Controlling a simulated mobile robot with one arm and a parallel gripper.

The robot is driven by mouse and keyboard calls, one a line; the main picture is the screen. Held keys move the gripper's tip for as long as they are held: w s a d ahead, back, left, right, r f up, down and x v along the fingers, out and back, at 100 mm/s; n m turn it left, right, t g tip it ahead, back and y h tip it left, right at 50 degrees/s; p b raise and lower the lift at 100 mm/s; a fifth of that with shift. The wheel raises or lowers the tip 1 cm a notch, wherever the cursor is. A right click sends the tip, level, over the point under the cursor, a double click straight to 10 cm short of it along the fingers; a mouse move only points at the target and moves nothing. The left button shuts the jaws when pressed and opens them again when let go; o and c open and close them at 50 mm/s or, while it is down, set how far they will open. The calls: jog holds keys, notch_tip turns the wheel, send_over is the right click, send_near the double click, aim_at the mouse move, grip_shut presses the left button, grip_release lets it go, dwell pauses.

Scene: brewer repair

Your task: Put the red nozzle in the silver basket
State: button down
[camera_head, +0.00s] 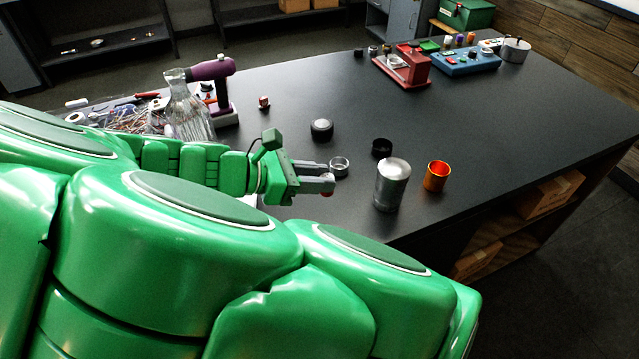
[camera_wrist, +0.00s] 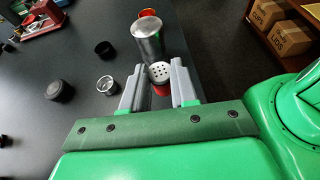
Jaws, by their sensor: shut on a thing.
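My gripper (camera_head: 325,180) is shut on the red nozzle (camera_head: 327,193), whose red edge just shows at the fingertips in the head view. In the wrist view the nozzle (camera_wrist: 160,73) sits between the grey fingers, with a pale perforated face and a red body. The silver basket (camera_head: 339,166) is a small open metal cup on the dark table, close behind the fingertips in the head view. In the wrist view the basket (camera_wrist: 107,84) lies to the left of the fingers, apart from the nozzle, and looks empty.
A tall silver canister (camera_head: 391,185) stands to the right of my gripper, beside an orange cup (camera_head: 437,176). A black ring (camera_head: 382,148) and a dark round lid (camera_head: 321,130) lie behind. A glass flask (camera_head: 188,108) stands left. The table's middle is mostly clear.

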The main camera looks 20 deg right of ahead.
jog(key=w+d+f+m+g, duration=0.1)
jog(key=w+d, duration=0.4)
jog(key=w, duration=0.3)
jog(key=w+d+m+g, duration=0.1)
jog(key=w+d, duration=0.5)
jog(key=w, duration=0.2)
jog(key=shift+y, duration=0.3)
jog(key=shift+a+f, duration=0.15)
jog(key=shift+f, duration=5.5)
jog(key=c, duration=0.8)
grip_release()
jog(key=shift+g, duration=0.3)
jog(key=shift+r, duration=0.1)
jog(key=shift+r, duration=3.45)
